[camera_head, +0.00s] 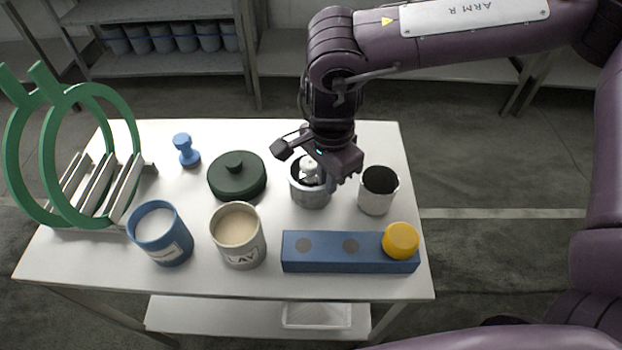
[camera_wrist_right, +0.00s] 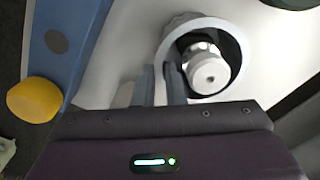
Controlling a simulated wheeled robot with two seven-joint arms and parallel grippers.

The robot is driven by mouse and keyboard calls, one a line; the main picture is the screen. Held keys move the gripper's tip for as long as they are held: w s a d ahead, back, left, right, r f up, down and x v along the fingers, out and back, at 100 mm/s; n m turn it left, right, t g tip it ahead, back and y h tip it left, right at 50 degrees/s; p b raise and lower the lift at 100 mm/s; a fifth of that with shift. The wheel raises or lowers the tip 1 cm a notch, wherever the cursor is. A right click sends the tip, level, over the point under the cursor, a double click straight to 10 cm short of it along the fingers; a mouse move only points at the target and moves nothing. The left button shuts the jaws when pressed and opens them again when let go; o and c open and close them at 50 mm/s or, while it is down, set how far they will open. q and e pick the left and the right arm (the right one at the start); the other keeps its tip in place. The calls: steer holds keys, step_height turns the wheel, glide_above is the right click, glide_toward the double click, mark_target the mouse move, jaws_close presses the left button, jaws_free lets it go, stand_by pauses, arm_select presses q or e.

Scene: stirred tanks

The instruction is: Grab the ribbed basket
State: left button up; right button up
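A grey metal pot-like basket (camera_head: 311,196) stands on the white table below my right gripper, with a white and grey knobbed part inside. In the right wrist view the basket (camera_wrist_right: 246,52) shows a pale round rim and dark inside; its ribs cannot be made out. My right gripper (camera_head: 330,180) points down at the basket's right side. In the wrist view its two fingers (camera_wrist_right: 162,85) stand close together at the near rim, seemingly one on each side of the wall. Whether they press on it cannot be seen. My left gripper is out of view.
A white cup with dark inside (camera_head: 377,190) stands close right. A blue block (camera_head: 325,262) with a yellow knob (camera_head: 400,241) lies in front. A dark green lid (camera_head: 237,177), a clay jar (camera_head: 238,238), a blue jar (camera_head: 160,236), a blue stamp (camera_head: 186,151) and a green-ringed rack (camera_head: 46,165) stand left.

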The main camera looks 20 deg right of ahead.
mark_target(325, 203)
step_height(325, 203, down, 4)
steer(key=shift+w+a+f, duration=0.1)
jaws_close()
steer(key=shift+r, duration=0.25)
